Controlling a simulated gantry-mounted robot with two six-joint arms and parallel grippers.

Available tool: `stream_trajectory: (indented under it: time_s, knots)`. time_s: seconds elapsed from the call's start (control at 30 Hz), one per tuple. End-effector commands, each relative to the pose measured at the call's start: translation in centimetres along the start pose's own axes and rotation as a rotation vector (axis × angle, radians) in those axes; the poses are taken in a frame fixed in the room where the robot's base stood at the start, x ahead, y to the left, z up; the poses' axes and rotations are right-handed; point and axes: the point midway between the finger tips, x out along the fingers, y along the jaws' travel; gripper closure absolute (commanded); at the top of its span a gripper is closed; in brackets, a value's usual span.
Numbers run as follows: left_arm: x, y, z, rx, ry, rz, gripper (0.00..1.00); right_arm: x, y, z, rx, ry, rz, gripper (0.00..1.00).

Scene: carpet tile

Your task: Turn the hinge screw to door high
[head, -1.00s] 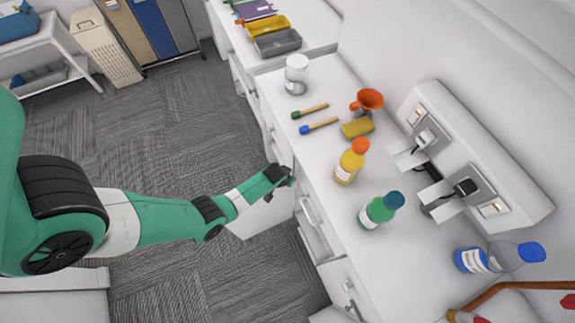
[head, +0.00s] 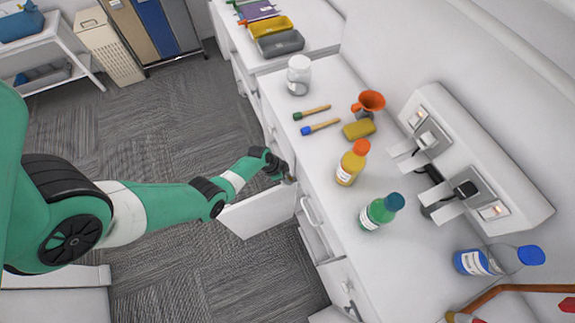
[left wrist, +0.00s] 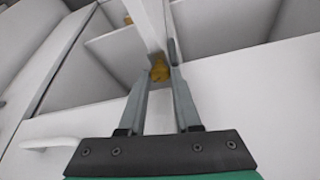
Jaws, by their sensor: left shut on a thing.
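A white cabinet door (head: 258,212) stands open from the front of the white counter. My left gripper (head: 289,179) is at the door's hinge side, below the counter edge; its fingertips are hard to make out in the head view. In the left wrist view, its two grey fingers (left wrist: 160,76) are shut on a small brass-yellow hinge screw (left wrist: 160,68), partly hidden between the tips. A second brass-yellow piece (left wrist: 127,19) shows farther along the cabinet edge. My right gripper is not in view.
A drawer handle (head: 311,211) is close to the gripper. The carpet (head: 150,130) is clear.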

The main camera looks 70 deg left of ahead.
Motion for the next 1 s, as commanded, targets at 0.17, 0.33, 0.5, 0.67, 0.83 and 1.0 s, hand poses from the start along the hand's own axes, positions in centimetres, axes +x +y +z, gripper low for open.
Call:
stream_trajectory:
  time_s: [0.17,0.33,0.5,0.67,0.83,1.0]
  knots:
    - [-0.1,-0.3,0.0,0.153,-0.002,0.065,1.0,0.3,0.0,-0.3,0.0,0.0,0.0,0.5]
    - [0.1,-0.4,0.0,0.301,-0.002,0.125,1.0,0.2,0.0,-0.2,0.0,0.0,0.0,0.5]
    - [0.2,-0.6,-0.1,0.441,-0.002,0.182,1.0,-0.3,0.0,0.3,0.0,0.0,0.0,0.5]
    - [0.4,-0.6,-0.1,0.55,-0.002,0.226,1.0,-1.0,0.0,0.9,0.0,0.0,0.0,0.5]
    - [0.4,-0.7,-0.1,0.633,-0.002,0.258,1.0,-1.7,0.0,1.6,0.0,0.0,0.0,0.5]
    - [0.3,-0.7,-0.1,0.681,-0.002,0.278,1.0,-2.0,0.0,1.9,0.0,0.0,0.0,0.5]
